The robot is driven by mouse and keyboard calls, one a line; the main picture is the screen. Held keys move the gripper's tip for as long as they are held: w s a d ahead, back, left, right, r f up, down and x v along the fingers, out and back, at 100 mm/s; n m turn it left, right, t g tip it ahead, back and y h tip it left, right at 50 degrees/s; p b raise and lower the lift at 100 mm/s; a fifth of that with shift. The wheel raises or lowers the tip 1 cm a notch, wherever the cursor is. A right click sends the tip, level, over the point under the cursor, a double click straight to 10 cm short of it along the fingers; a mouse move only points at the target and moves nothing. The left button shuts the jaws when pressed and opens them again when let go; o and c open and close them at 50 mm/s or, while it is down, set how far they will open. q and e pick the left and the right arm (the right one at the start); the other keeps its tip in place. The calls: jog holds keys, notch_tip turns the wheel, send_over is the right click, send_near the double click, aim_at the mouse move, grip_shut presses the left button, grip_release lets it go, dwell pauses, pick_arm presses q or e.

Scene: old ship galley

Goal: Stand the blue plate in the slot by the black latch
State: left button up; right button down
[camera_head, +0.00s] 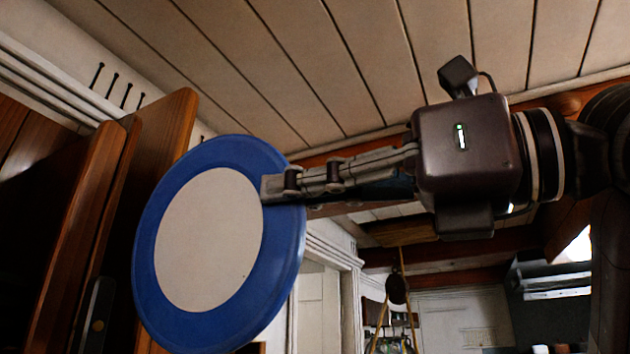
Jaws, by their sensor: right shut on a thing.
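The blue plate (288,265) has a broad blue rim and a cream centre. It stands upright, its face turned towards me, at the left of the head view. My right gripper (274,188) comes in from the right and is shut on the plate's upper right rim. The black latch (94,318), with a small brass-coloured dot, shows at the lower left on the wooden rack. Upright wooden boards (88,225) stand beside the latch, left of the plate. The plate covers part of the right board. The slot's bottom is not visible. My left gripper is not in view.
Another tall wooden board (160,135) stands partly behind the plate. Dark pegs (115,85) line the white wall at the upper left. A plank ceiling (330,60) lies above. Hanging utensils (397,290) and a doorway show far behind.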

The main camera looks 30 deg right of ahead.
aim_at(224, 230)
jog(key=shift+x, duration=1.05)
jog(key=shift+f+p+x, duration=0.2)
jog(key=shift+p+x, duration=0.15)
jog(key=shift+x, duration=2.2)
jog(key=shift+w+a, duration=0.1)
jog(key=shift+a, duration=0.2)
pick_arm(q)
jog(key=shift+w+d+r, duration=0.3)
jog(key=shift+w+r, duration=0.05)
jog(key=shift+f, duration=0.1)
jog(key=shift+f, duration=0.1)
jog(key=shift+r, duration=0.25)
pick_arm(e)
jog(key=shift+f+x, duration=0.15)
jog(key=shift+x, duration=1.1)
jog(key=shift+f+x, duration=0.2)
jog(key=shift+x, duration=1.05)
jog(key=shift+f+x, duration=0.15)
jog(key=shift+x, duration=1.05)
jog(key=shift+a, duration=0.2)
